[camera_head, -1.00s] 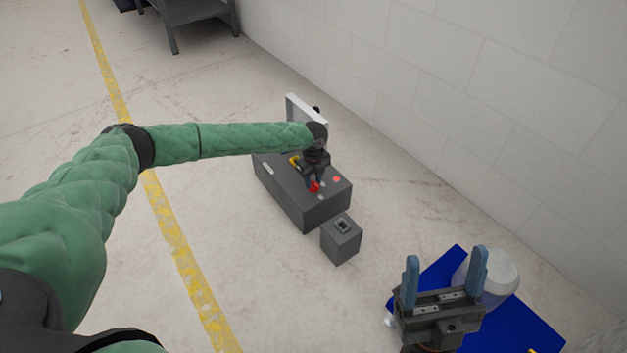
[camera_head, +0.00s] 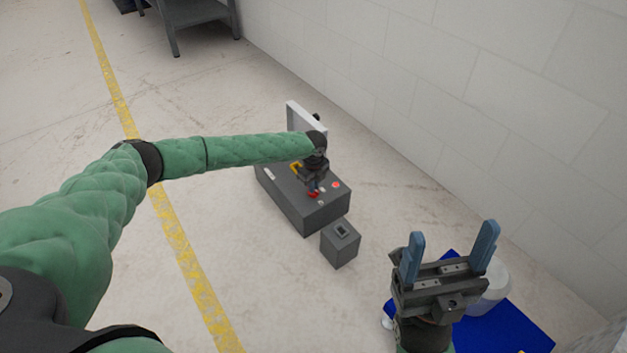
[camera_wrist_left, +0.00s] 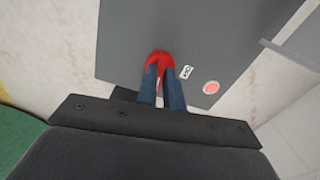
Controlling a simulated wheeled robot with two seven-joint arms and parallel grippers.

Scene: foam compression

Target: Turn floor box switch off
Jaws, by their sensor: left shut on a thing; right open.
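The grey floor box (camera_head: 318,216) stands on the floor in the middle of the head view, with a red switch (camera_head: 313,194) on its top. My left gripper (camera_head: 314,188) reaches down onto the box and is shut on the red switch. In the left wrist view the red switch (camera_wrist_left: 160,58) shows between and beyond the blue fingertips (camera_wrist_left: 163,80). A round red button (camera_wrist_left: 211,87) and a small white label (camera_wrist_left: 187,72) lie to its right. My right gripper (camera_head: 447,255) is open and empty at the lower right.
A smaller grey box (camera_head: 340,246) stands in front of the floor box. A blue mat (camera_head: 515,330) with a white container (camera_head: 492,290) lies behind my right gripper. A white wall (camera_head: 480,80) rises on the right. A yellow floor line (camera_head: 180,250) runs along the left.

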